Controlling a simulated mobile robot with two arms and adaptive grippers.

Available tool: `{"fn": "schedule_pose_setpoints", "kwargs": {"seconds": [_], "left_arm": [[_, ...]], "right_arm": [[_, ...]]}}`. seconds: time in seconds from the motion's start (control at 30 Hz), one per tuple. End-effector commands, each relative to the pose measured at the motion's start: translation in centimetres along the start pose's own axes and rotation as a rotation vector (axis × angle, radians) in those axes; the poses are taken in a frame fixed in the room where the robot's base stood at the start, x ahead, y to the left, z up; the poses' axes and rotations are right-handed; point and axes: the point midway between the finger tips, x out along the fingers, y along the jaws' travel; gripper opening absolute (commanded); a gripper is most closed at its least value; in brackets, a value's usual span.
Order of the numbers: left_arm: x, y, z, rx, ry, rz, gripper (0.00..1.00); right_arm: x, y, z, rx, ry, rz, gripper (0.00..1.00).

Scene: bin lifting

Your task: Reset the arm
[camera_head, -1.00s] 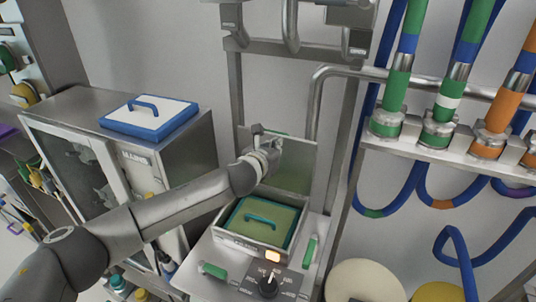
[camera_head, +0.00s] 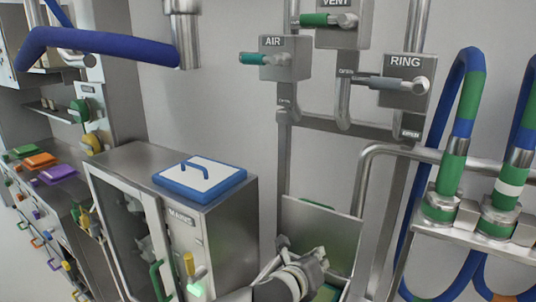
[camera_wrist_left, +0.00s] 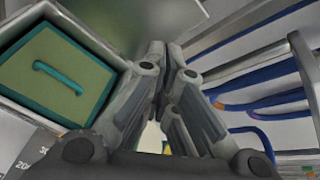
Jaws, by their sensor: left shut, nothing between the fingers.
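My left gripper (camera_head: 283,243) is low in the middle of the head view, in front of an upright metal panel (camera_head: 335,232). Its arm enters from the bottom edge, and most of it is out of frame. In the left wrist view the gripper (camera_wrist_left: 167,45) has its two fingers together with nothing between them. A green lid with a teal handle (camera_wrist_left: 65,68) lies in an open metal box to the left of the fingers, apart from them. My right gripper is not in view.
A metal cabinet (camera_head: 232,225) with a blue-rimmed white lid (camera_head: 200,178) on top stands to the left. Valve boxes marked AIR (camera_head: 285,60) and RING (camera_head: 405,80) hang above on the wall. Blue hoses (camera_head: 461,110) hang to the right. Coloured lids (camera_head: 40,160) lie far left.

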Motion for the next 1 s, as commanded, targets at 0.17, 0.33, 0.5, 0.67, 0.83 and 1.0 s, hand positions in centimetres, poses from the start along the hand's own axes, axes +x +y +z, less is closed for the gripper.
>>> {"fn": "schedule_pose_setpoints", "kwargs": {"seconds": [0.17, 0.33, 0.5, 0.67, 0.83, 1.0], "left_arm": [[-2.9, 1.4, -4.0, -0.468, 0.049, 0.049, 0.00], [-6.0, 4.2, -6.6, -0.901, 0.057, 0.139, 0.00], [-9.7, 8.4, -9.4, -1.321, 0.025, 0.269, 0.00], [-14.1, 13.1, -12.4, -1.694, -0.057, 0.421, 0.00], [-20.0, 18.3, -16.2, -2.055, -0.212, 0.610, 0.00], [-26.4, 22.4, -19.7, -2.325, -0.419, 0.787, 0.00]], "right_arm": [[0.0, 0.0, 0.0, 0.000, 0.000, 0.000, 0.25], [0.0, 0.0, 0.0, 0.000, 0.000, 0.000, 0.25], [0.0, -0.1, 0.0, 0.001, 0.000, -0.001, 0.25], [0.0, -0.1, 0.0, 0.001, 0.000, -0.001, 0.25], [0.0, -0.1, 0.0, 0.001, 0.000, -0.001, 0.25], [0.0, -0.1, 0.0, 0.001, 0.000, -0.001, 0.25]]}}
